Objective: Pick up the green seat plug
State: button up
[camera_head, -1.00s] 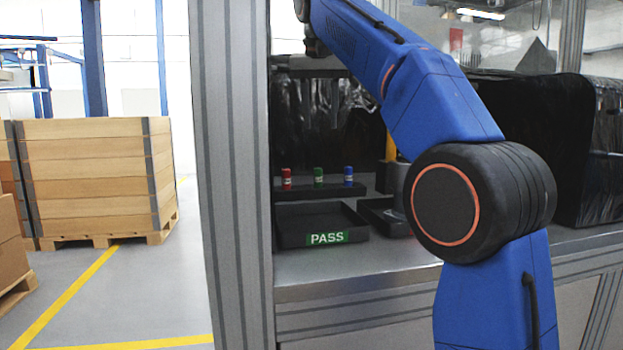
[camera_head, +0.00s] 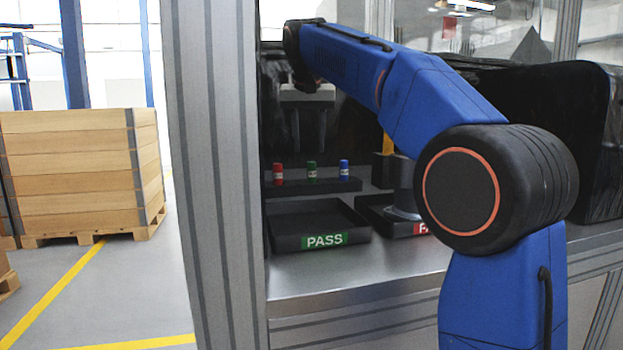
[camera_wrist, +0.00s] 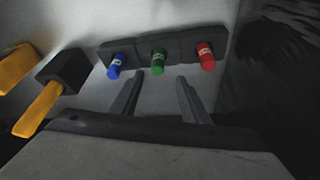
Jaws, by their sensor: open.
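The green seat plug (camera_head: 311,171) stands upright in the middle of a dark rack (camera_head: 300,187), between a red plug (camera_head: 278,172) and a blue plug (camera_head: 344,170). In the wrist view the green plug (camera_wrist: 158,62) shows beyond the fingertips, a little left of the midline between them. My gripper (camera_head: 309,145) is above the rack with its fingers pointing down. It is open and empty, and the fingers (camera_wrist: 158,82) are spread and apart from the plugs.
A black tray labelled PASS (camera_head: 320,241) lies in front of the rack. A second tray with a red label (camera_head: 422,229) is to its right, with a grey part (camera_head: 403,190) on it. A yellow-handled item (camera_wrist: 38,108) is left in the wrist view. A metal post (camera_head: 215,180) borders the bench.

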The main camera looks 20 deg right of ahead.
aim_at(312, 164)
jog(key=shift+d+x, duration=0.2)
jog(key=shift+x, duration=3.5)
grip_shut()
